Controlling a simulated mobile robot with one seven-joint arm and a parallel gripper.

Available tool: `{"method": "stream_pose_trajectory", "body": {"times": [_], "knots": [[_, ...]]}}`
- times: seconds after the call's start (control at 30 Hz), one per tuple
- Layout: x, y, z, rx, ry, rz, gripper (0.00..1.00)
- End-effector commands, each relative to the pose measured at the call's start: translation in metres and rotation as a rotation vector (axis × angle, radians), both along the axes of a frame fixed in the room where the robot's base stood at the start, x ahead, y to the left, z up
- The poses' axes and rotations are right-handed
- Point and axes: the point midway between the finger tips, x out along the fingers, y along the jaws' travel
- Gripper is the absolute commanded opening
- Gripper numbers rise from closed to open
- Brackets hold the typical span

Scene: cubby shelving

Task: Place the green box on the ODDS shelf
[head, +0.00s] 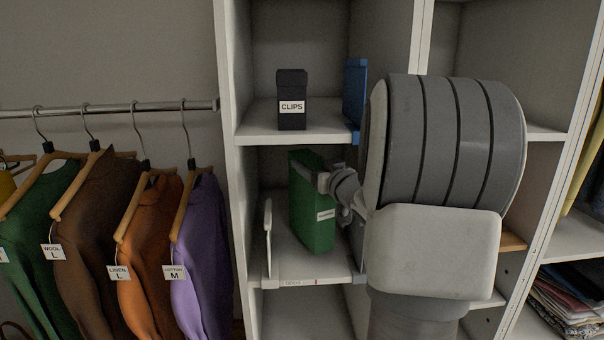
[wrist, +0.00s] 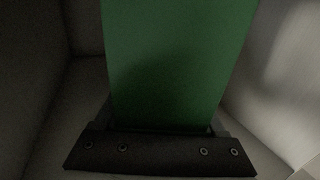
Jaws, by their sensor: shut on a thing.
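The green box (head: 312,215) stands upright, slightly tilted, inside a cubby in the lower middle of the head view. My gripper (head: 328,184) is shut on its upper right side. In the wrist view the green box (wrist: 180,65) fills the middle, between the fingers of my gripper (wrist: 163,130). The shelf board (head: 300,268) under the box carries a small label (head: 300,283) on its front edge; its text is too small to read for sure. I cannot tell whether the box touches the board. My arm hides the cubby's right part.
A white upright divider (head: 267,238) stands at the cubby's left. Above, a black CLIPS box (head: 292,100) and a blue object (head: 354,92) stand on the upper shelf. Clothes (head: 110,220) hang from a rail at left. Folded fabrics (head: 565,300) lie at lower right.

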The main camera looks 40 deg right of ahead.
Motion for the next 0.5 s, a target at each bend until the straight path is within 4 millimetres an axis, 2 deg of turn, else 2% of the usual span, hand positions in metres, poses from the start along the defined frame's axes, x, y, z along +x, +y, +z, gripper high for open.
{"method": "stream_pose_trajectory", "body": {"times": [0.03,0.17,0.5], "knots": [[0.0,-0.001,-0.009,0.003,0.002,-0.001,0.0],[0.0,0.0,-0.023,0.003,0.001,-0.001,0.0],[-0.001,0.0,-0.027,-0.001,-0.001,0.0,0.0]]}}
